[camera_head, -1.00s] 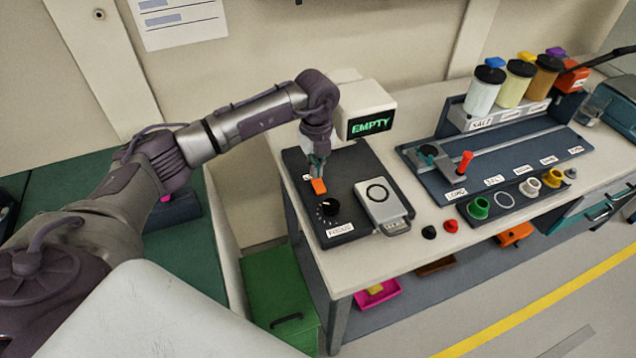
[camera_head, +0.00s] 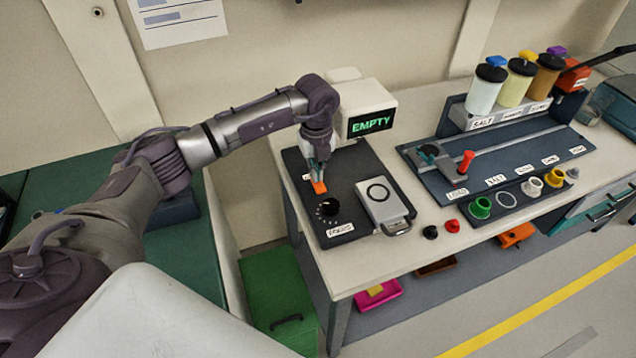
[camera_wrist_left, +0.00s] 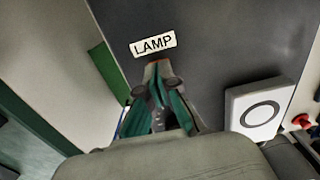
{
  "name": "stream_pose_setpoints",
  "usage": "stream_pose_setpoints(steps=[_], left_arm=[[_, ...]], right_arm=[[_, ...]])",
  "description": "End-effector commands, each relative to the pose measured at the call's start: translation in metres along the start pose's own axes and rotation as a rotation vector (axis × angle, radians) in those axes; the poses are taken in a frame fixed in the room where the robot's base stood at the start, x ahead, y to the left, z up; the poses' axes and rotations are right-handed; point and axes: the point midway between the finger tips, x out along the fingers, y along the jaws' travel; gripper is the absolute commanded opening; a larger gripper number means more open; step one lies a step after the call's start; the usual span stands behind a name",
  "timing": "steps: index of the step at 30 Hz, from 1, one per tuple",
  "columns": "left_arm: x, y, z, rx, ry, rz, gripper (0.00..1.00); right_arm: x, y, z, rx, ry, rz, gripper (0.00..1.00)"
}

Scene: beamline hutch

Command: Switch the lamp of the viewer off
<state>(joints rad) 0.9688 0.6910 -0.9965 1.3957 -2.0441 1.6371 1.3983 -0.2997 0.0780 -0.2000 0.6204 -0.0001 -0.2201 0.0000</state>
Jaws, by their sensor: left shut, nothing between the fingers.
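The viewer is a dark panel (camera_head: 350,164) on the white bench, with a white display box (camera_head: 363,112) behind it that reads EMPTY in green. An orange switch (camera_head: 319,188) stands on the panel's left side. My left gripper (camera_head: 318,177) is shut and empty, its fingertips right at the orange switch; I cannot tell if they touch. In the left wrist view the shut fingers (camera_wrist_left: 158,80) point at the panel just below the LAMP label (camera_wrist_left: 153,45) and hide most of the switch. My right gripper is not in view.
On the panel are a black FOCUS knob (camera_head: 328,208) and a grey box with a ring (camera_head: 383,202). Black and red caps (camera_head: 452,226) lie to their right. A blue-grey rail (camera_head: 480,170), jars (camera_head: 486,92) and a tray of coloured rings (camera_head: 510,197) stand farther right.

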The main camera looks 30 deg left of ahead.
Motion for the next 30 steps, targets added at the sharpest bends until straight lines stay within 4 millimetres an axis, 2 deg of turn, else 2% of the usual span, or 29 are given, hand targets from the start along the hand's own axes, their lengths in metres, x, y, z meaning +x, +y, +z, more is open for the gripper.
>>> stream_pose_setpoints(steps=[17,30], left_arm=[[0.005,0.000,-0.001,0.001,0.001,0.001,0.00],[-0.029,0.000,0.000,0.001,0.000,0.000,0.00]], right_arm=[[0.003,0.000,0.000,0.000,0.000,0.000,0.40],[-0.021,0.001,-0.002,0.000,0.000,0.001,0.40]])
